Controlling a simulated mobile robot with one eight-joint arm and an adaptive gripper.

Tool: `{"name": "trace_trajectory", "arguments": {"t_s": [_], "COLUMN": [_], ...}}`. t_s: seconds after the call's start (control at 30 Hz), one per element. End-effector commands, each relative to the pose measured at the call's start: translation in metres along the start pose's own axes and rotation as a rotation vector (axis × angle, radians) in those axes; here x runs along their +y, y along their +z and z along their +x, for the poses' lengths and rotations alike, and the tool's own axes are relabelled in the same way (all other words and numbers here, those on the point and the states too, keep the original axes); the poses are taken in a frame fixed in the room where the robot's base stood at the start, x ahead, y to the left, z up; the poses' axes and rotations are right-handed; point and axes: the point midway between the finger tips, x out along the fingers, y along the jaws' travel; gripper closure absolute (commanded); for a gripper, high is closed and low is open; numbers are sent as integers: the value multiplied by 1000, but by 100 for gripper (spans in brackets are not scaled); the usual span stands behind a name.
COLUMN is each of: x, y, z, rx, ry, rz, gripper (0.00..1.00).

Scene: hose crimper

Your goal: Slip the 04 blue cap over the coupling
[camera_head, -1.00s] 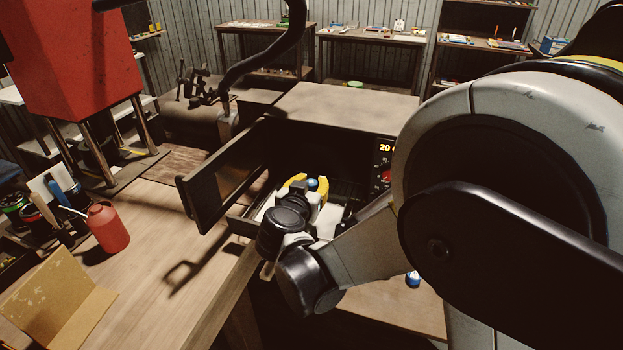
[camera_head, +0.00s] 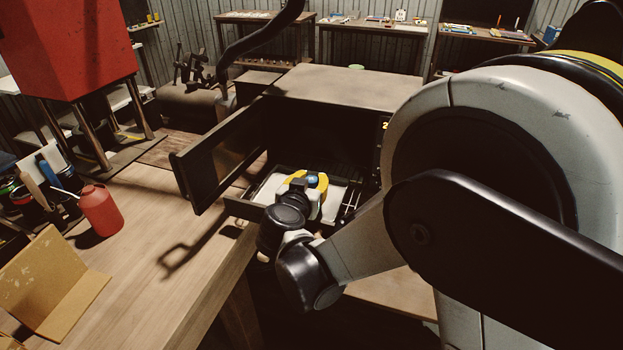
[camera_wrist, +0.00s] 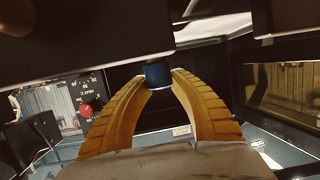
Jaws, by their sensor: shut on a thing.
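My gripper (camera_head: 308,183) has yellow fingers and is shut on a small blue cap (camera_head: 313,180). It is at the front of an open oven-like box, over a pale tray (camera_head: 265,191) in its mouth. In the wrist view, the curved yellow fingertips (camera_wrist: 160,76) close on the sides of the blue cap (camera_wrist: 157,72), which stands out past them. I cannot make out the coupling in any view. The number on the cap cannot be read.
The oven door (camera_head: 222,165) stands open to the left. The oven's red knob (camera_wrist: 88,109) shows in the wrist view. A red bottle (camera_head: 100,210) and a cardboard piece (camera_head: 50,285) are on the wooden bench (camera_head: 160,250), whose middle is clear.

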Motion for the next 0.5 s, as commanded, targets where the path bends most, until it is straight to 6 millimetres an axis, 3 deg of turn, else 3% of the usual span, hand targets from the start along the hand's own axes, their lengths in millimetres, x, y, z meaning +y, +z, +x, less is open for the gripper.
{"name": "trace_trajectory", "arguments": {"t_s": [0.17,0.2,0.27,0.5], "x": [0,0,0,0], "y": [0,0,0,0], "z": [0,0,0,0], "rx": [0,0,0,0], "ry": [0,0,0,0], "rz": [0,0,0,0], "gripper": [86,62,49,49]}}
